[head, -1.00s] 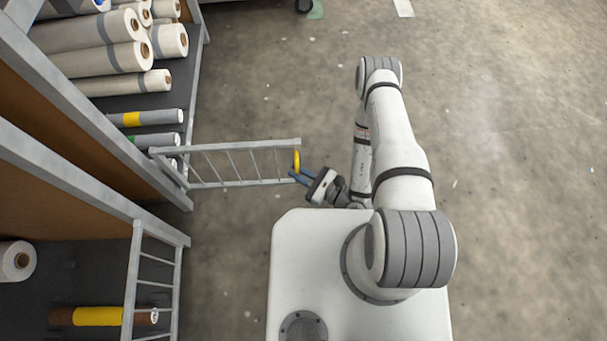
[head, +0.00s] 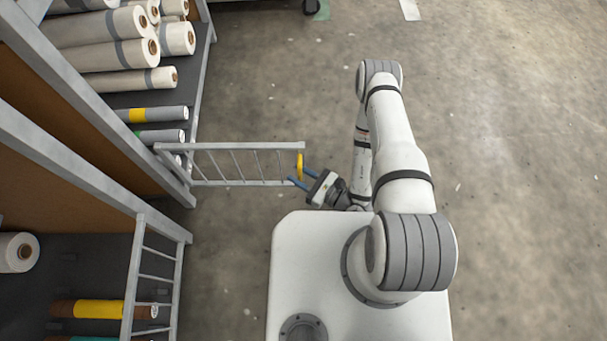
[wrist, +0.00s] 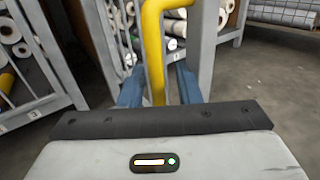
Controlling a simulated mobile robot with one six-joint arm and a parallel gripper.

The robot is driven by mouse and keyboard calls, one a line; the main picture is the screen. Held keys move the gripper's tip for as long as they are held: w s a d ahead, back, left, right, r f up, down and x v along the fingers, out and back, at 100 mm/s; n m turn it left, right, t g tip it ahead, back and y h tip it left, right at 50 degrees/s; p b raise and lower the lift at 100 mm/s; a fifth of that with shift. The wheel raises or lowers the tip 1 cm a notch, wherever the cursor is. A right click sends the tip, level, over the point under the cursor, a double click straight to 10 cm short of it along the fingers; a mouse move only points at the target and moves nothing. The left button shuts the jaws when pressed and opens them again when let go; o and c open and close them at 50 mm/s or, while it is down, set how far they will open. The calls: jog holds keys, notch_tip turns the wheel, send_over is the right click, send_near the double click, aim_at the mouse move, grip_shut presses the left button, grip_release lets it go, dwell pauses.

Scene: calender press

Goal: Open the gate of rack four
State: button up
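The grey barred gate (head: 230,146) stands swung out from the rack on the left, about square to its front. Its yellow handle (head: 300,166) is at the free end. My gripper (head: 298,175) is open at the handle, its two blue fingers apart. In the wrist view the yellow handle (wrist: 154,50) rises between the spread fingers (wrist: 159,68), with gaps on both sides. Which number this rack bears I cannot read for sure.
Fabric rolls (head: 110,57) lie on the rack behind the gate. Another barred gate (head: 137,270) stands across the nearer rack at lower left, in front of a brown and yellow roll (head: 95,309). The concrete floor (head: 270,80) beyond the gate is clear.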

jog(key=p+v, duration=0.1)
jog(key=v, duration=0.6)
jog(key=shift+s+d, duration=0.2)
jog(key=shift+d, duration=0.15)
dwell(0.6)
jog(key=w+d+r+n+g+p, duration=0.15)
jog(key=r+n+g+p, duration=0.45)
jog(key=r, duration=1)
jog(key=w+r+n+g+p, duration=0.35)
jog(key=r+n+g, duration=0.5)
jog(key=r, duration=0.65)
jog(key=s+d+r+n+t+h+p, duration=0.2)
jog(key=d+r+n+h+p, duration=0.1)
jog(key=r, duration=0.9)
jog(key=s+d+r+n+t+h+p, duration=0.1)
jog(key=d+r+n+t+h+p, duration=0.2)
jog(key=r, duration=1)
jog(key=s+d+r+n+t+h+p, duration=0.2)
jog(key=r+h+p, duration=0.5)
jog(key=r, duration=0.5)
jog(key=shift+s+d+r+n+t+h+p, duration=0.2)
jog(key=shift+s+d+n+t+h+p, duration=0.2)
jog(key=shift+d+n+h, duration=0.6)
